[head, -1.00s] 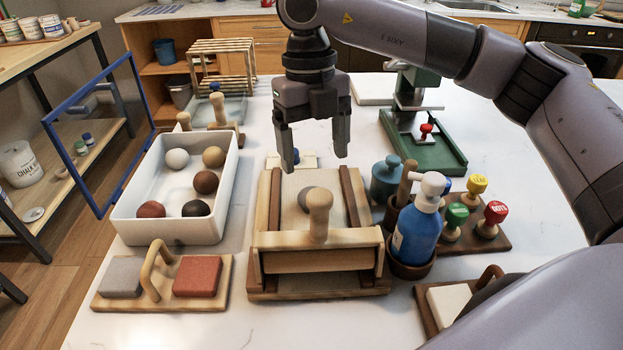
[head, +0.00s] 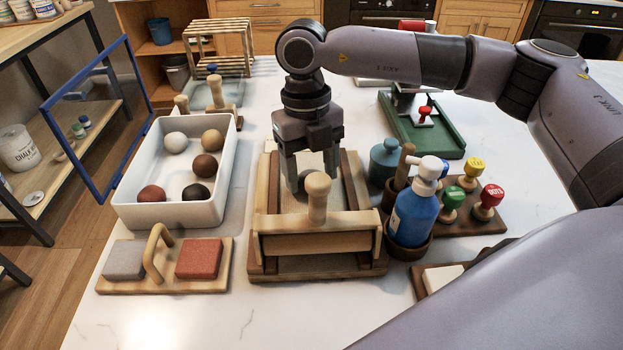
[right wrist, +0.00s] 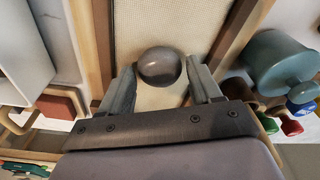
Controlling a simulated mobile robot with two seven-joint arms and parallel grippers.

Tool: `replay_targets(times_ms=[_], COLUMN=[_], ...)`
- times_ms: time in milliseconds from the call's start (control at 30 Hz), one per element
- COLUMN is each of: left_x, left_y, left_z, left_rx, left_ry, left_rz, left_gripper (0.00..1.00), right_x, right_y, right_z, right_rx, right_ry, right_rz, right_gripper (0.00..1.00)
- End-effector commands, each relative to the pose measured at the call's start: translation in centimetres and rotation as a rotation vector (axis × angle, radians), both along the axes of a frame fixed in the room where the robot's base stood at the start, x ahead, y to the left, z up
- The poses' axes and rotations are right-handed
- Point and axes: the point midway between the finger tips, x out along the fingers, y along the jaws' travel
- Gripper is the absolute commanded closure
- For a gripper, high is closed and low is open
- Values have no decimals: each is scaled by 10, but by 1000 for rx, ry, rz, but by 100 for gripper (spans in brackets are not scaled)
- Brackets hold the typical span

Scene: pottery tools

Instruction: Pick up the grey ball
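The grey ball (right wrist: 160,67) lies on the pale mat (right wrist: 133,32) of the wooden slab roller. In the head view only a part of the ball (head: 303,181) shows, behind the roller's knob (head: 318,190) and between my fingers. My right gripper (right wrist: 162,78) is open, with one finger on each side of the ball. A gap shows between the ball and the right finger; the left finger is close to it, and I cannot tell if they touch. My left gripper is not in view.
A white tray (head: 177,216) with several coloured balls stands to the left. A blue bottle (head: 413,216), a teal jar (head: 384,160) and stamps (head: 487,201) stand to the right. A board with a grey and a red block (head: 199,258) lies in front left.

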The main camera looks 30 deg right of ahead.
Motion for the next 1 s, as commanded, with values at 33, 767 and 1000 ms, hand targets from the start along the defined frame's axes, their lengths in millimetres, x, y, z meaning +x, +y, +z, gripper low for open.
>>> replay_targets(times_ms=[33, 767, 1000], left_x=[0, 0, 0], left_y=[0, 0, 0], left_z=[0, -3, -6], left_rx=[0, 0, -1], left_ry=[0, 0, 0], left_rz=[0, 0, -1], left_gripper=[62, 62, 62], right_x=[0, 1, 1], right_y=[0, 1, 1], right_z=[0, 41, 112], right_rx=[0, 3, 3], right_ry=[0, -6, -8], right_rz=[0, 0, -1], right_gripper=[55, 80, 80])
